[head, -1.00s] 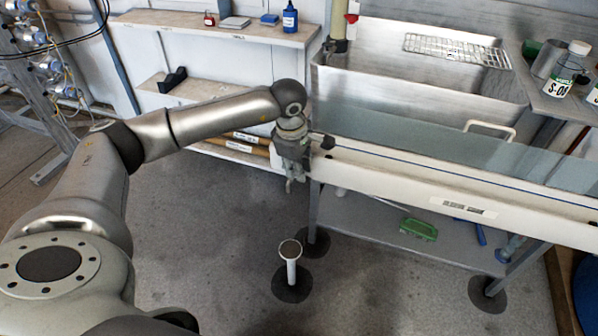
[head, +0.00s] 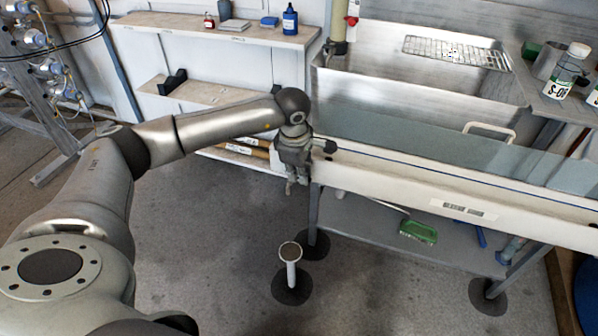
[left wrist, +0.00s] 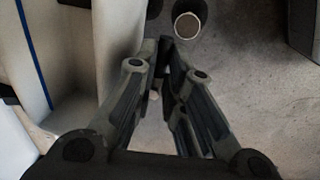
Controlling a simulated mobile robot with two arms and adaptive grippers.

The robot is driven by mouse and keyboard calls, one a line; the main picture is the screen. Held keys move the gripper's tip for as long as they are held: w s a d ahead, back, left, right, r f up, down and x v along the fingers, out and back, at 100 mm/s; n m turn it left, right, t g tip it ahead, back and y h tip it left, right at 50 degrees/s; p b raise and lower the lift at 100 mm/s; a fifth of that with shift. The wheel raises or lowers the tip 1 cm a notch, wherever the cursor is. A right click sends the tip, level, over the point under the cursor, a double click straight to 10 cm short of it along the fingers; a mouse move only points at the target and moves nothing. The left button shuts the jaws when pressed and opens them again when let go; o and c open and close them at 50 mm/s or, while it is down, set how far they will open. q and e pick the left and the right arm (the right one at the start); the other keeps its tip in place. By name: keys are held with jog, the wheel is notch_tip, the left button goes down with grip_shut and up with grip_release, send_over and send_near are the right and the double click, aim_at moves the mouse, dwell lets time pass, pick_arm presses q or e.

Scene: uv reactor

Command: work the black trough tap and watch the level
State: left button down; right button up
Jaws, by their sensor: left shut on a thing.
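The long white trough (head: 400,180) runs from the middle to the right edge in the head view, with a blue line along it. My left gripper (head: 292,187) is at the trough's left end, fingers pointing down. In the left wrist view its fingertips (left wrist: 164,45) come together beside the trough's pale wall (left wrist: 112,45). It is shut on the black tap, which is mostly hidden by the fingers. A black knob shows just right of the gripper, at the trough's end. The level inside cannot be read clearly. My right gripper is out of view.
A white drain standpipe (head: 291,262) rises from the floor below the gripper; its open top (left wrist: 187,25) also shows in the left wrist view. A steel sink (head: 400,75) stands behind the trough.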

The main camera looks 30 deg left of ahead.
pick_arm(q)
jog(key=shift+n, duration=0.3)
jog(key=c, duration=1.8)
grip_release()
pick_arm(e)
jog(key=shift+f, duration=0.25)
pick_arm(q)
notch_tip(320, 180, up, 12)
jog(key=s, duration=0.2)
jog(key=shift+d, duration=0.25)
jog(key=shift+s+f, duration=0.1)
